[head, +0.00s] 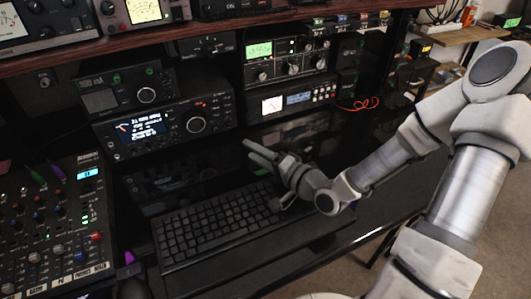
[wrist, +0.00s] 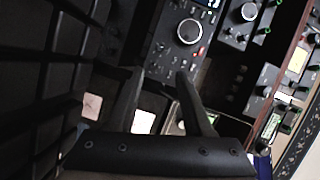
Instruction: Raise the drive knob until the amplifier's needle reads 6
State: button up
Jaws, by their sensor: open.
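My gripper (head: 248,149) is open and empty above the keyboard, in front of the rack of radio gear. In the wrist view its two fingers (wrist: 158,74) are spread apart with nothing between them. A black unit (head: 258,117) at the back centre has a pale needle meter (head: 272,105) and a blue display; it looks like the amplifier. Its needle reading is too small to make out. To its left, a radio has a large round knob (head: 195,124), which also shows in the wrist view (wrist: 190,31) beyond the fingertips. I cannot tell which knob is the drive knob.
A keyboard (head: 215,222) lies under my gripper. A mixer (head: 55,220) with many knobs is at the left. A unit with a green display (head: 259,50) sits above the meter unit. A wooden shelf (head: 150,38) with more gear overhangs the rack.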

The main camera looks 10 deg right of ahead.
jog(key=shift+p+v, duration=0.65)
jog(key=shift+v, duration=1.3)
